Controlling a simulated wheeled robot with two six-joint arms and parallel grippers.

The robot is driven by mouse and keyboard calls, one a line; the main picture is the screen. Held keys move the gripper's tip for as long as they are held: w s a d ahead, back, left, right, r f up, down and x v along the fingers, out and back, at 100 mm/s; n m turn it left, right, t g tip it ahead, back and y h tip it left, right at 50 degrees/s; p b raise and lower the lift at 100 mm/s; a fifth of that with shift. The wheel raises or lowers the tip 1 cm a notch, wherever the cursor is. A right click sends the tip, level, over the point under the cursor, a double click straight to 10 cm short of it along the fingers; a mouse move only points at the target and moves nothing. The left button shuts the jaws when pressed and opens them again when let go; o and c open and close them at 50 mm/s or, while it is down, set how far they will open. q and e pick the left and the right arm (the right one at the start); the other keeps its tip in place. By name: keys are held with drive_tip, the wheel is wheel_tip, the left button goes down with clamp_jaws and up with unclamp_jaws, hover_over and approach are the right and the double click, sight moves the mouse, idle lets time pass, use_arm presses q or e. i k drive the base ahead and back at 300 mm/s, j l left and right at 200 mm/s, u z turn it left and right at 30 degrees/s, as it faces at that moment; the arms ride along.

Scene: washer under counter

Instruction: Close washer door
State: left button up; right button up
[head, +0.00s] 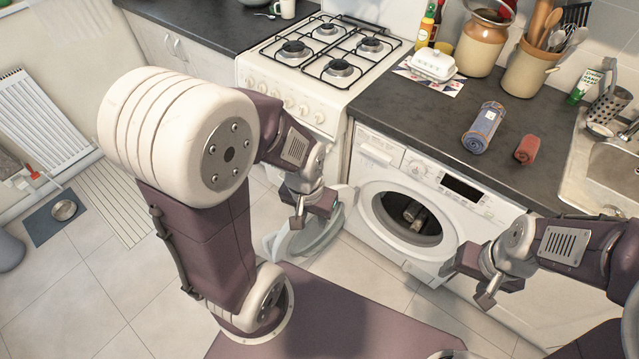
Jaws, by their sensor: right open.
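The washer (463,205) stands under the counter with its round opening uncovered. Its door (300,238) is swung open to the left of the opening and stands out from the front. My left gripper (312,207) is at the door's upper part and overlaps it in the head view. I cannot tell whether it touches the door or whether its fingers are open or shut. Part of the door is hidden behind it. My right gripper (470,280) is open and empty, in front of the washer's lower right side, apart from the door. Something dark and cylindrical shows inside the drum (410,215).
A stove (320,60) stands left of the washer. A sink (605,175) is at right.

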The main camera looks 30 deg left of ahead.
sight(349, 197)
drive_tip(key=j+z, duration=0.2)
drive_tip(key=j, duration=0.25)
drive_tip(key=j+z, duration=0.15)
drive_tip(key=j, duration=0.3)
drive_tip(key=k+j+z, duration=0.2)
drive_tip(key=j, duration=0.2)
drive_tip(key=j+z, duration=0.15)
drive_tip(key=j, duration=0.3)
drive_tip(key=k+j+z, duration=0.2)
drive_tip(key=j, duration=0.2)
drive_tip(key=k+j+z, duration=0.2)
drive_tip(key=j, duration=0.2)
drive_tip(key=j+z, duration=0.15)
drive_tip(key=j, duration=0.25)
drive_tip(key=k+j+z, duration=0.2)
drive_tip(key=u, duration=0.5)
drive_tip(key=l+u, duration=0.15)
drive_tip(key=u, duration=0.3)
drive_tip(key=l+u, duration=0.1)
drive_tip(key=u, duration=0.4)
